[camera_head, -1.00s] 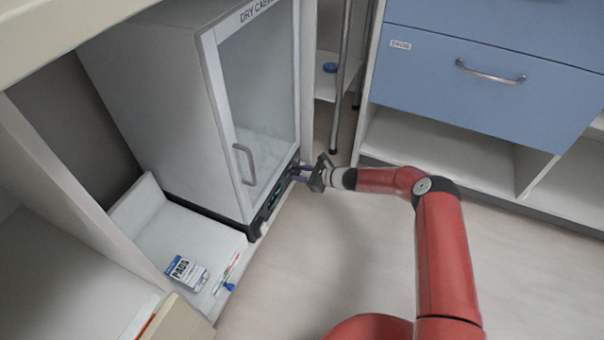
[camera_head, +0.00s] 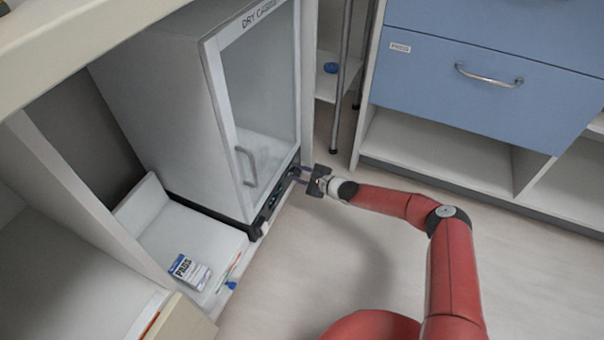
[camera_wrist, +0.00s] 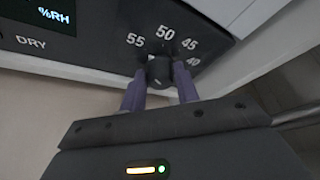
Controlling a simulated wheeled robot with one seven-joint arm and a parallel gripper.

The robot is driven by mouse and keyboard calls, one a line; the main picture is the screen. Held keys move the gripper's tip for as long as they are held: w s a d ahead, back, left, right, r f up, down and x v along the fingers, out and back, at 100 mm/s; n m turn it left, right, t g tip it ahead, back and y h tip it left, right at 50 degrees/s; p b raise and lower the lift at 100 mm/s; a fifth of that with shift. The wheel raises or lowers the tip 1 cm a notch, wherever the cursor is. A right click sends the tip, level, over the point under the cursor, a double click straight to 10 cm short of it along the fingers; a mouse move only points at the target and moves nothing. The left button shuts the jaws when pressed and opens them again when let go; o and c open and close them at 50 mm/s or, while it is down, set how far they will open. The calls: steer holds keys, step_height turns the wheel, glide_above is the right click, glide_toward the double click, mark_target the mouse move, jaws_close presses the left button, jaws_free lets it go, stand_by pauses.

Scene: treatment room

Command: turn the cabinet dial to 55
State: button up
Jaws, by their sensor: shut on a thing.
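The white dry cabinet (camera_head: 168,100) has a glass door and a dark control strip (camera_head: 268,208) along its bottom front. My gripper (camera_head: 300,176) is at the right end of that strip. In the wrist view, the black dial (camera_wrist: 159,71) sits between the two purple fingertips of my gripper (camera_wrist: 159,84), which are shut on it from both sides. The numbers 55, 50, 45 and 40 curve around the dial, with 55 at upper left. The dial's exact pointer direction is hard to make out. A display reading %RH (camera_wrist: 52,16) is at upper left.
The cabinet door handle (camera_head: 246,166) stands out above the strip. A white box labelled PADS (camera_head: 188,271) lies on the low shelf to the left. Blue drawers (camera_head: 480,75) stand at right. The floor in front is clear.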

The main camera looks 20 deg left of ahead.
steer(key=o, duration=1)
steer(key=shift+c, duration=0.2)
steer(key=p+v, duration=0.2)
steer(key=v, duration=0.5)
steer(key=shift+d, duration=0.3)
steer(key=shift+s+r, duration=0.1)
steer(key=shift+r, duration=0.1)
